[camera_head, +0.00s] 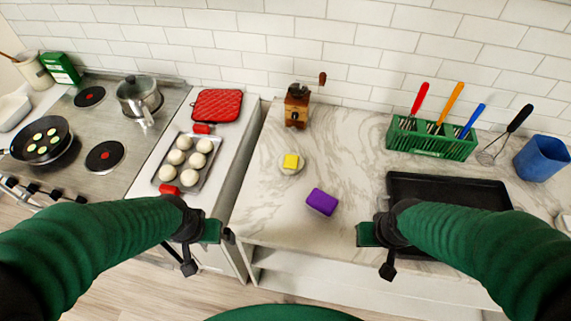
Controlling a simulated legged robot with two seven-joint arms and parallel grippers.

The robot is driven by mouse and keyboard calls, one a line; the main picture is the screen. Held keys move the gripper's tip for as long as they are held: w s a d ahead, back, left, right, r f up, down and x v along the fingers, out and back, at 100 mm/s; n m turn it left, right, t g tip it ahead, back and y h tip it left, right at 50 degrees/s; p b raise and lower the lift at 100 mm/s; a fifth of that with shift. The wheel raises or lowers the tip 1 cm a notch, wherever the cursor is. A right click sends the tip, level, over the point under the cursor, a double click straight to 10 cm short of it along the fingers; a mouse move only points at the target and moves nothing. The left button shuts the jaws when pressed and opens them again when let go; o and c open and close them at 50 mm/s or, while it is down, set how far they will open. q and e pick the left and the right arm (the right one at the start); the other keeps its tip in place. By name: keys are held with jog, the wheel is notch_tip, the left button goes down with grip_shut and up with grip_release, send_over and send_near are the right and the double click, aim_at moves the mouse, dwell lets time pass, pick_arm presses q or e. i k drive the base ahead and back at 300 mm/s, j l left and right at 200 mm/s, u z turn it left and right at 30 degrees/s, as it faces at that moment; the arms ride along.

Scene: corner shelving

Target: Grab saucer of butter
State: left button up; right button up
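A small pale saucer (285,170) with a yellow block of butter (291,161) on it sits on the marble counter, left of centre, toward the back. My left gripper (209,250) is in front of the counter at lower left, nearer to me than the saucer and apart from it. My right gripper (375,252) is at the counter's front edge, right of and nearer than the saucer. Both grippers have their fingers spread, and nothing shows between them.
A purple block (322,202) lies in front of the saucer. A wooden grinder (297,105) stands behind it. A black tray (447,190) and green utensil rack (432,141) are to the right. A tray of buns (188,163) is left, past a gap between counters.

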aim_at(290, 163)
jog(key=i+j, duration=0.1)
jog(key=j, duration=0.3)
jog(key=i+j+z, duration=0.15)
jog(key=j, duration=0.3)
jog(key=i+j, duration=0.1)
jog(key=j, duration=0.3)
jog(key=i+j+z, duration=0.1)
jog(key=j, duration=0.35)
